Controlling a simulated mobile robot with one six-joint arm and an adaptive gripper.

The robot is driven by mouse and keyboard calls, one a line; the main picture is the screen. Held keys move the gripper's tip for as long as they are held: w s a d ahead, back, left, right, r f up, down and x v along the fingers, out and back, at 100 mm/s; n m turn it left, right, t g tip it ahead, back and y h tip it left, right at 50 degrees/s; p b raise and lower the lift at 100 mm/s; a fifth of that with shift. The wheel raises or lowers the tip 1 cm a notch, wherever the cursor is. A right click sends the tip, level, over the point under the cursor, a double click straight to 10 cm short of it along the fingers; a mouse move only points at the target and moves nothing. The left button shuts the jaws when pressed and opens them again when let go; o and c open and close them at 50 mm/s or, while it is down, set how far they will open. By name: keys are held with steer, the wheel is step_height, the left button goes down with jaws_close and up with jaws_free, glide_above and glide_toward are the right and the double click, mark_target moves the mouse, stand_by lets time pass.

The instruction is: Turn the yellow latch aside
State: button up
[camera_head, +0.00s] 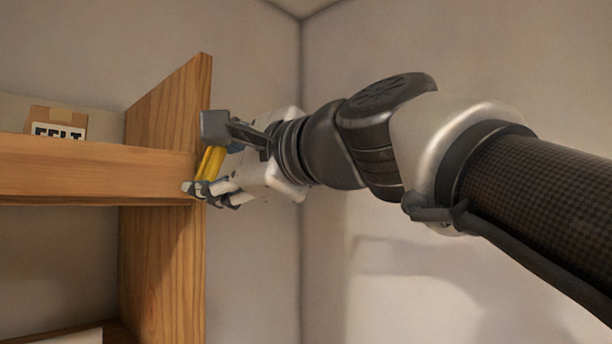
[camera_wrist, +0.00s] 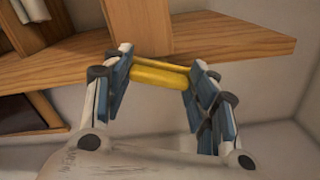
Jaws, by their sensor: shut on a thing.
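The yellow latch (camera_head: 210,163) is at the right end of the wooden shelf unit, by the front edge of its upright side panel. In the wrist view the yellow latch (camera_wrist: 160,75) lies crosswise between the blue-padded fingers, close against the wood. My gripper (camera_head: 203,160) reaches in from the right in the head view and is shut on the latch. The wrist view shows my gripper (camera_wrist: 158,82) with one finger at each end of the latch. In the head view the fingers cover part of the latch.
A horizontal wooden board (camera_head: 90,170) runs left from the upright side panel (camera_head: 165,240). A small cardboard box marked FELT (camera_head: 60,122) stands behind that board. Plain walls meet in a corner behind my arm. The space right of the panel is open.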

steer(key=shift+n+b, duration=0.8)
steer(key=shift+n, duration=1.4)
steer(key=o, duration=1.1)
steer(key=shift+c, duration=0.2)
steer(key=v, duration=1.2)
steer(key=shift+f, duration=0.1)
